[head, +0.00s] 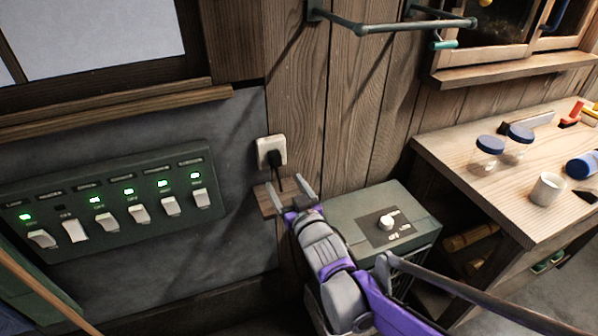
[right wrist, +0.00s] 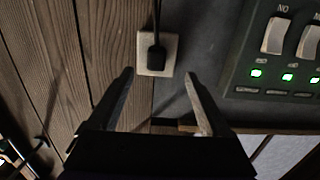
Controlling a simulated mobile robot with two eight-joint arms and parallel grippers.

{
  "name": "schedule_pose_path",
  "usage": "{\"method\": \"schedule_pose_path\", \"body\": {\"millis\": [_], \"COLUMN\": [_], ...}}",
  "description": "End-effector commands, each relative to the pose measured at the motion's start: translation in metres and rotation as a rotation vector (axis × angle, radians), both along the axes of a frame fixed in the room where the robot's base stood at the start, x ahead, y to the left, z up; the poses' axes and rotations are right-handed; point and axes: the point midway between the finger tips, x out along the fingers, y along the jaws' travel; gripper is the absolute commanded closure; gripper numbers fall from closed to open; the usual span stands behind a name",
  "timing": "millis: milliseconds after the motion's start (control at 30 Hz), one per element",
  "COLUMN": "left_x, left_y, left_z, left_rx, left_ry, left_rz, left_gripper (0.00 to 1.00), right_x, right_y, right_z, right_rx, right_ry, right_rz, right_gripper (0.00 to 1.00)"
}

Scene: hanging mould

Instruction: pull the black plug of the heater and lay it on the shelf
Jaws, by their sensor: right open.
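The black plug (head: 275,158) sits in a white wall socket (head: 264,146), with its cord hanging down. The plug (right wrist: 157,58) and socket (right wrist: 171,45) also show in the right wrist view, with the cord running up the picture. My right gripper (head: 287,184) is open and empty just below and in front of the plug. In the right wrist view its fingertips (right wrist: 159,73) stand to either side of the plug, apart from it. A small wooden shelf (head: 266,201) is on the wall below the socket, partly hidden by the gripper. The heater appears to be the grey-green box with a dial (head: 408,204). My left gripper is not in view.
A switch panel (head: 120,215) with several lit green lamps is on the wall at left. A wooden workbench (head: 465,155) with jars and a white cup (head: 546,189) stands at right. A metal rail (head: 390,27) juts out from the wall above.

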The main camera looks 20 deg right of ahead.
Motion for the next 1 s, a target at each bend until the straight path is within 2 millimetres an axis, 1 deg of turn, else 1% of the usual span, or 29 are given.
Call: {"method": "schedule_pose_path", "body": {"millis": [33,133,567,667,767,1000], "left_x": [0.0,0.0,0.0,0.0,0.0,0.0], "left_y": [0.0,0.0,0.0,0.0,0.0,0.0], "left_z": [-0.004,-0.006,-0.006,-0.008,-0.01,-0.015], "left_rx": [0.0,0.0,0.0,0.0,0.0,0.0], "left_ry": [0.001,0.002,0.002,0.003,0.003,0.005], "left_rz": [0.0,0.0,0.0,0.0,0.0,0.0], "left_gripper": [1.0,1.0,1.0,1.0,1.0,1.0], "right_x": [0.005,0.009,0.012,0.02,0.032,0.067], "right_y": [0.001,0.003,0.003,0.003,0.004,0.005], "right_z": [-0.001,0.001,0.002,0.002,0.001,0.002], "right_rx": [0.0,0.002,0.002,0.002,0.002,0.002], "right_ry": [-0.024,-0.053,-0.058,-0.058,-0.057,-0.057], "right_rz": [0.007,0.015,0.016,0.016,0.016,0.016], "right_gripper": [0.18,0.18,0.18,0.18,0.18,0.18]}}
